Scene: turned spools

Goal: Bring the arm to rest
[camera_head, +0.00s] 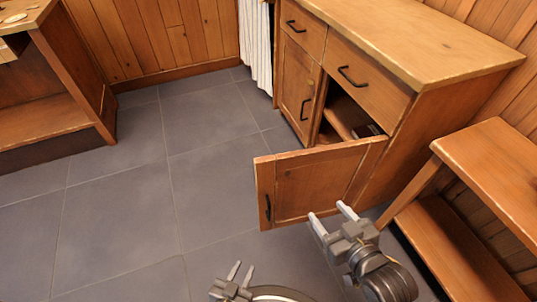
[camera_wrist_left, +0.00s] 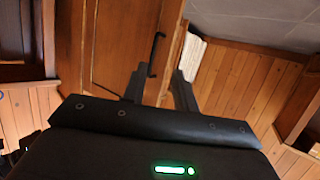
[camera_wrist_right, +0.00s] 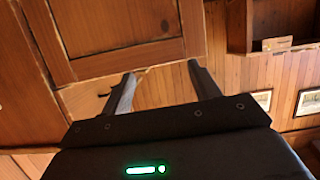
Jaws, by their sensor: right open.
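My right gripper (camera_head: 331,211) is open and empty, low in the middle of the head view, in front of the open cabinet door (camera_head: 318,182). In the right wrist view its two fingers (camera_wrist_right: 162,72) stand apart with nothing between them, and wood panelling shows beyond. My left gripper (camera_head: 241,268) is at the bottom edge of the head view, over the floor. In the left wrist view its fingers (camera_wrist_left: 157,80) are apart, with nothing held; a door with a black handle (camera_wrist_left: 156,52) shows behind them.
The wooden cabinet (camera_head: 430,45) stands at the upper right, its lower door swung out into the floor space. A low wooden bench (camera_head: 495,165) stands at the right, and another wooden unit (camera_head: 65,85) at the upper left. The grey tiled floor (camera_head: 150,185) between them is clear.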

